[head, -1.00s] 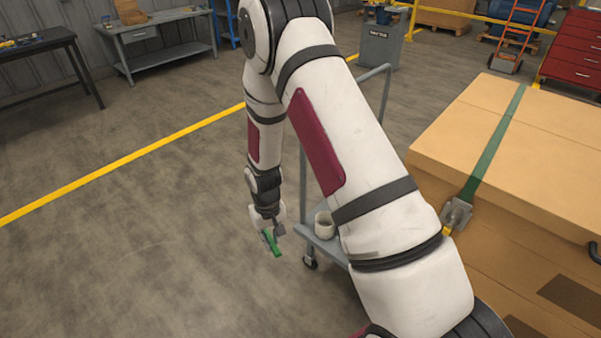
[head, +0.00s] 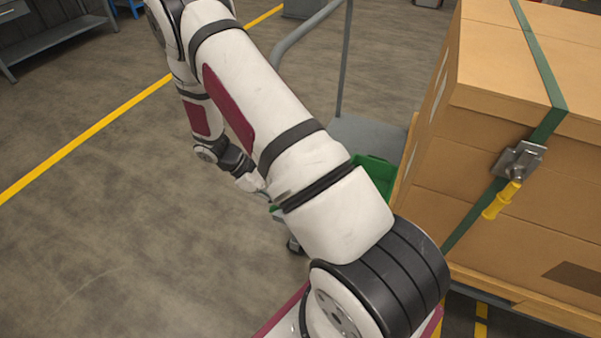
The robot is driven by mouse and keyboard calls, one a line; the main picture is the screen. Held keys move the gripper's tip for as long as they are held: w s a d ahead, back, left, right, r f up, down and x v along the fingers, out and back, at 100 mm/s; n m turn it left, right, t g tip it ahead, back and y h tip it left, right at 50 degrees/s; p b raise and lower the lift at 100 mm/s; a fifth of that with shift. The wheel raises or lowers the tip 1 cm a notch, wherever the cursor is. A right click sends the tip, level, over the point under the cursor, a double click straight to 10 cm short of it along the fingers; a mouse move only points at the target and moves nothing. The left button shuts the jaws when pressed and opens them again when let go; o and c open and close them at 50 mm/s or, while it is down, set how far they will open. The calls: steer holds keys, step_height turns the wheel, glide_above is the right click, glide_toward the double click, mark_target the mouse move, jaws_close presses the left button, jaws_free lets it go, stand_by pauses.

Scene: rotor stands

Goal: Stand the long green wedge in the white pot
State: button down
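My gripper (head: 262,191) is low on the left of my upper arm in the head view, beside the grey cart. Its fingertips are mostly hidden behind my own arm, so I cannot see whether they are open or shut. A small green patch (head: 273,208) shows just below it at the arm's edge. It may be the long green wedge, but too little shows to be sure. The white pot is not visible in the current view; my arm covers much of the cart.
The grey cart (head: 368,135) carries a green bin (head: 374,172), partly behind my arm. A large strapped cardboard box (head: 500,120), with a metal buckle and yellow handle, fills the right side. Open concrete floor with a yellow line (head: 90,135) lies to the left.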

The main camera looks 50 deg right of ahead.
steer(key=w+d+f+n+h+b, duration=0.1)
steer(key=w+d+n+h+b, duration=0.15)
steer(key=d+h+b, duration=0.45)
steer(key=w+d+f+n+h+b, duration=0.2)
steer(key=d+n+h+b, duration=0.15)
steer(key=d+b, duration=0.55)
step_height(320, 180, down, 13)
steer(key=b, duration=0.8)
steer(key=shift+a+g+h, duration=0.2)
steer(key=shift+g+h, duration=0.1)
steer(key=shift+h, duration=0.05)
steer(key=c, duration=1.5)
jaws_free()
steer(key=shift+o, duration=0.2)
steer(key=shift+a, duration=0.1)
steer(key=v, duration=1.2)
